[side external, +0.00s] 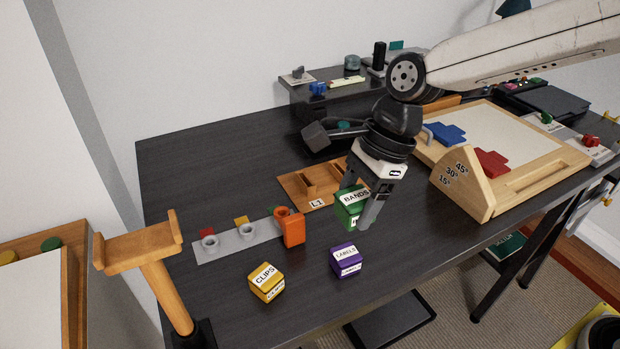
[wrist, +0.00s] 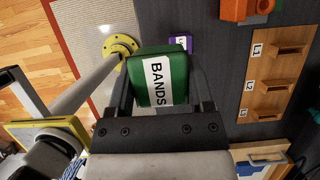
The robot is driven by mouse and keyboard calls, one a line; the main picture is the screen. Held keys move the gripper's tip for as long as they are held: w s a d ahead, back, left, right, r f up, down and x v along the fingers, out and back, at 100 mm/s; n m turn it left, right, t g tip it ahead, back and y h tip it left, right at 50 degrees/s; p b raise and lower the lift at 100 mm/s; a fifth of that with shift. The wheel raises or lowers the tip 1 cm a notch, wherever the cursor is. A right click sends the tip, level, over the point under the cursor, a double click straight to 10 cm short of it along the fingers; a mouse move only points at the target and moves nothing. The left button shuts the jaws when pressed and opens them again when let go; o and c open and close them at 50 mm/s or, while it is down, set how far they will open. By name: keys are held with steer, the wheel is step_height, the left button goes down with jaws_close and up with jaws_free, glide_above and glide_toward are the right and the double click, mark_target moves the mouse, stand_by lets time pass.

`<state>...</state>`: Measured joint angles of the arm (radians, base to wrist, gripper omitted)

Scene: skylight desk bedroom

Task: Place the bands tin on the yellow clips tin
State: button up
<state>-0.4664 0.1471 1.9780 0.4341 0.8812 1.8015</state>
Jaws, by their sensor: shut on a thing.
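The green bands tin (side external: 349,207) has a white BANDS label on its lid. My gripper (side external: 364,212) is shut on it, with one finger on each side. In the wrist view the bands tin (wrist: 160,78) sits between the fingers (wrist: 160,95). The yellow clips tin (side external: 266,284) stands on the dark desk near its front edge, to the left of and nearer than my gripper. Its CLIPS lid faces up with nothing on it. I cannot tell from these views how far the bands tin is above the desk.
A purple labels tin (side external: 346,262) stands right of the clips tin. An orange block (side external: 290,227) and a grey strip with cups (side external: 222,243) lie behind the clips tin. A wooden L1 holder (side external: 300,187) and a wooden angle block (side external: 465,184) flank my gripper. Front desk is mostly clear.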

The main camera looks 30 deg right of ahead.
steer(key=s+a, duration=0.4)
steer(key=s, duration=0.2)
steer(key=shift+a+r, duration=0.3)
steer(key=shift+r, duration=0.1)
glide_toward(258, 278)
steer(key=shift+s+a+f, duration=0.5)
steer(key=shift+a+f, duration=0.15)
steer(key=shift+a, duration=0.05)
steer(key=shift+w+a+f, duration=0.25)
steer(key=shift+w+f, duration=0.1)
steer(key=shift+f, duration=0.1)
steer(key=shift+w+a+f, duration=0.15)
steer(key=shift+w+f, duration=0.05)
steer(key=shift+f, duration=1.6)
